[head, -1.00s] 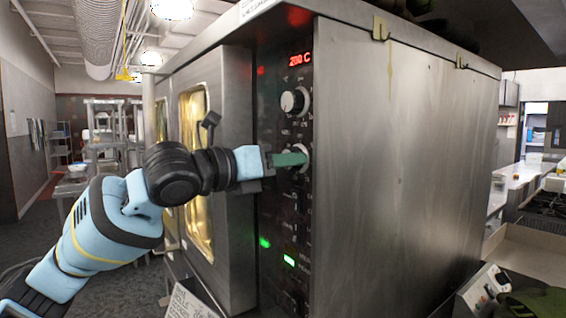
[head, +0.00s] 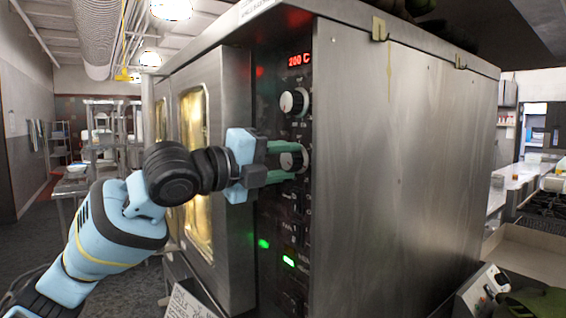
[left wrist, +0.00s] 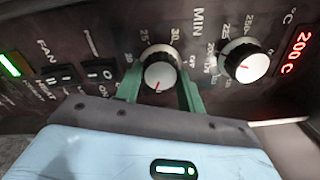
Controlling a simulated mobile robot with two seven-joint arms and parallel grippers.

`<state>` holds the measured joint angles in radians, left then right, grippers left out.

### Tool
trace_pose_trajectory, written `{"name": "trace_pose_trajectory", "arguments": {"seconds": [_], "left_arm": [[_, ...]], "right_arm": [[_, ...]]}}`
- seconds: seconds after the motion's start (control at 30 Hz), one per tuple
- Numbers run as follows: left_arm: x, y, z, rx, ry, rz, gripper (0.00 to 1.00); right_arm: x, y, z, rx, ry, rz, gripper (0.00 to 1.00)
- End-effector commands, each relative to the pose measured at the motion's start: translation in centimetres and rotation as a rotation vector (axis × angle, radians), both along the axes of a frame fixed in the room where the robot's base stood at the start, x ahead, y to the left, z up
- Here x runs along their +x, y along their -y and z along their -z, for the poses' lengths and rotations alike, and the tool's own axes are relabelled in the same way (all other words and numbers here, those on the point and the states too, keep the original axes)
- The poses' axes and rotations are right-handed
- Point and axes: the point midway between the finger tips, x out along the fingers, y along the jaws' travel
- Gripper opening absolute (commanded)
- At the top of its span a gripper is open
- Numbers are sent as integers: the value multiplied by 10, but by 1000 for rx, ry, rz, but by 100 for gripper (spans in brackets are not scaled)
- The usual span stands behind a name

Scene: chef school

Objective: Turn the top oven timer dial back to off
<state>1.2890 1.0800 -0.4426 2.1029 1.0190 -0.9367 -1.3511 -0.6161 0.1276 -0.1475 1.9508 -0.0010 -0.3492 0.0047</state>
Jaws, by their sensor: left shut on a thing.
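The timer dial (head: 291,157) is a white-faced knob with a dark skirt on the oven's control panel, below the temperature dial (head: 293,102). The wrist view shows the fingers (left wrist: 162,86) flanking the knob. My right gripper is not in view.
The red display (head: 299,59) reads 200 C. Switches (left wrist: 100,74) marked "FAN" and "ON" sit beside the timer dial. The oven door (head: 205,170) with its glass stands left of the panel, close to my left arm. Green lights (head: 289,261) glow lower down.

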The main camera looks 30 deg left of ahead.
Motion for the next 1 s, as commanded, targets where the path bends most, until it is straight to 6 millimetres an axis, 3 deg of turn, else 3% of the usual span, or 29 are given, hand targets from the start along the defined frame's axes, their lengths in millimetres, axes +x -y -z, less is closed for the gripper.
{"name": "trace_pose_trajectory", "arguments": {"seconds": [1.0], "left_arm": [[0,0,-3,-892,-369,1,16]], "right_arm": [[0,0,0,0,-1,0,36]]}}
